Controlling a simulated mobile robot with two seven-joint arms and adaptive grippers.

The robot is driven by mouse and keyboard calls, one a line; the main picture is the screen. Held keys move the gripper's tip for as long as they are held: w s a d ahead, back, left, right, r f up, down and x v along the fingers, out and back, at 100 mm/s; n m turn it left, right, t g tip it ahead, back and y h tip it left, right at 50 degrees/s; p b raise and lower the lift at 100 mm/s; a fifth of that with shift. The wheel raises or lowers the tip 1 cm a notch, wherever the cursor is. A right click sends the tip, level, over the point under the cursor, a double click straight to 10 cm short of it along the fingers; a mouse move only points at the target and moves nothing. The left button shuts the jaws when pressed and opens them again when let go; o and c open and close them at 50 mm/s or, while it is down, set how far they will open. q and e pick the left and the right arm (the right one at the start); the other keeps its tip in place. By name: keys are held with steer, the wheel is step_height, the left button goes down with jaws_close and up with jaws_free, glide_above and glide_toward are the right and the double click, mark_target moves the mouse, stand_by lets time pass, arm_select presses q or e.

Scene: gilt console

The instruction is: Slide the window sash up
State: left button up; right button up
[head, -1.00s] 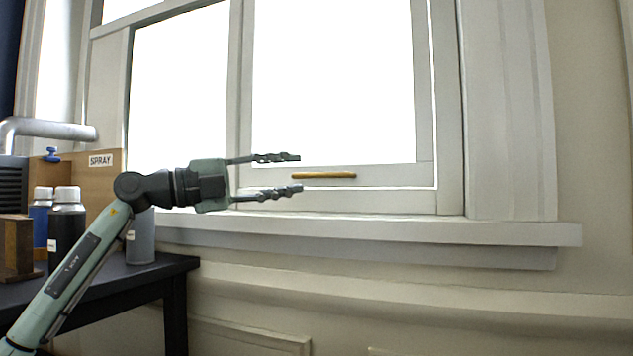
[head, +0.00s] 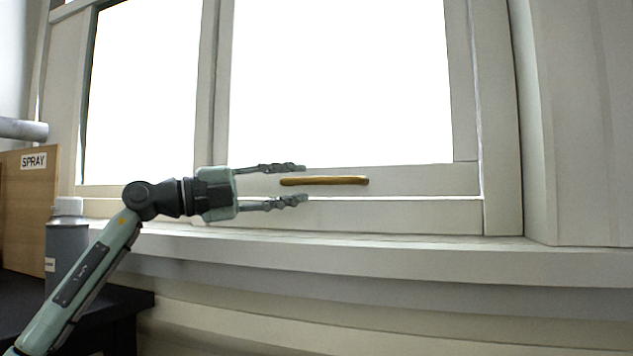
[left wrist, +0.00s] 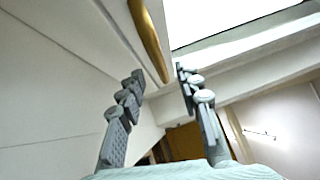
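The window sash (head: 400,179) is a white frame around a bright pane, with its lower rail just above the sill. A gold bar handle (head: 340,181) lies level along that rail. My left gripper (head: 302,184) is open, with one finger above and one below the handle's left end in the head view. My right gripper is not in view.
A white sill (head: 400,255) juts out below the sash. At left a dark table (head: 120,300) holds a grey bottle (head: 67,245) and a wooden box marked SPRAY (head: 28,210). The wall right of the window is clear.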

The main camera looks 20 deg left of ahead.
mark_target(311, 182)
arm_select(q)
steer(key=x, duration=0.5)
steer(key=shift+w+d, duration=0.1)
steer(key=shift+w, duration=0.1)
jaws_close()
